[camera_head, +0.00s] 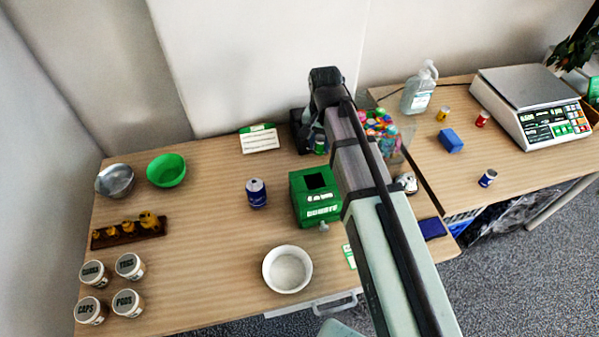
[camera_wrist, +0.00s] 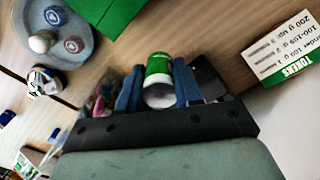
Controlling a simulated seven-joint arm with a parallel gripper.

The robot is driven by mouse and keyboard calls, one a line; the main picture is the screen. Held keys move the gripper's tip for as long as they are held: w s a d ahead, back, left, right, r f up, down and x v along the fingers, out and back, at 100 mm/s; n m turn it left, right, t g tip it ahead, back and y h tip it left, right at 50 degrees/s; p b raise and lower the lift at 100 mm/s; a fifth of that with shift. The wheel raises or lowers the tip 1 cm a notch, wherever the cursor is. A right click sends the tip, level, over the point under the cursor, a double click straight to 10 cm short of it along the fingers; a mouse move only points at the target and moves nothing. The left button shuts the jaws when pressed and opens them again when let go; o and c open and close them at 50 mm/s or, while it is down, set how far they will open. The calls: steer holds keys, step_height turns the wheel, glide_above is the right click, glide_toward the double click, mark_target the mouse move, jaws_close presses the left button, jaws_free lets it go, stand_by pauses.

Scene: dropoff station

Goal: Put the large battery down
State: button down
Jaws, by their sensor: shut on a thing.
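In the wrist view my gripper (camera_wrist: 158,72) has its two blue fingers closed on a green and white cylinder, the large battery (camera_wrist: 160,64). Its pale round end faces the camera. In the head view my arm reaches over the right part of the wooden table (camera_head: 210,235), and the green battery (camera_head: 320,145) shows small beside the dark gripper (camera_head: 310,138), which is partly hidden by my arm. I cannot tell whether the battery touches the table.
A green box with a slot (camera_head: 306,211) stands close in front, with a blue can (camera_head: 256,193) to its left. A card (camera_head: 259,139) lies left of my gripper; a bag of colourful things (camera_head: 381,126) is to the right. A white bowl (camera_head: 287,270) stands near the front edge.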

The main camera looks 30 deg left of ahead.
steer(key=shift+f, duration=4.7)
steer(key=shift+f, duration=0.15)
steer(key=c, duration=0.8)
jaws_free()
steer(key=shift+o, duration=0.2)
step_height(320, 180, up, 12)
steer(key=shift+r, duration=0.2)
